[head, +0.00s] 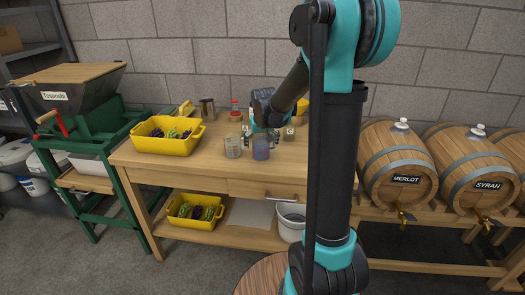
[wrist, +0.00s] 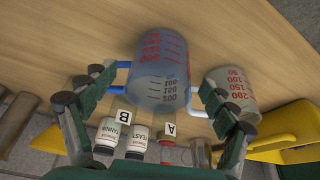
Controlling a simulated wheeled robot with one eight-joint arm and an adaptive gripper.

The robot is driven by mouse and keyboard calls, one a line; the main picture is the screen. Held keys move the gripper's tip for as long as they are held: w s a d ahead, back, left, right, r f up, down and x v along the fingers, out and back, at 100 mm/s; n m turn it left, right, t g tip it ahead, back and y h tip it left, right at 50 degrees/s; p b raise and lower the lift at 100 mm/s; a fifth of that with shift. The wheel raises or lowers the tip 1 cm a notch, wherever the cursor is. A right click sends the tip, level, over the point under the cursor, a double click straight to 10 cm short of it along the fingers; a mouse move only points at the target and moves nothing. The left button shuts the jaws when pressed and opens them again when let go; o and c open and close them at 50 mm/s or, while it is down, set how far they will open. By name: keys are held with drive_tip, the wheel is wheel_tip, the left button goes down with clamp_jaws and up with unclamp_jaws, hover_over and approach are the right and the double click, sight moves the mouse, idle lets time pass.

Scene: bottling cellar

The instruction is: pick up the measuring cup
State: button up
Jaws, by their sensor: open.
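Two measuring cups stand on the wooden table. One is blue-tinted with red marks and a blue handle (head: 261,150); in the wrist view this blue cup (wrist: 160,72) shows between my fingers. The other is a clear cup (head: 232,148) with red marks, just left of it; in the wrist view this clear cup (wrist: 230,88) has a whitish handle and sits right of the blue one. My gripper (head: 266,118) is open and empty above and behind the blue cup. In the wrist view my gripper (wrist: 155,88) has its fingers apart on either side of the cup; contact cannot be told.
Small labelled bottles (wrist: 108,138) with tags A and B stand close by. A yellow crate (head: 166,146) with grapes and a metal pitcher (head: 207,109) are to the left. The table (head: 205,167) is clear in front of the cups. Barrels (head: 397,165) stand right.

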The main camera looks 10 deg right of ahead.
drive_tip(key=shift+w+f, duration=0.25)
drive_tip(key=shift+f, duration=0.35)
drive_tip(key=shift+c, duration=0.3)
drive_tip(key=c, duration=1.2)
drive_tip(key=shift+r, duration=0.15)
wheel_tip(320, 180, up, 20)
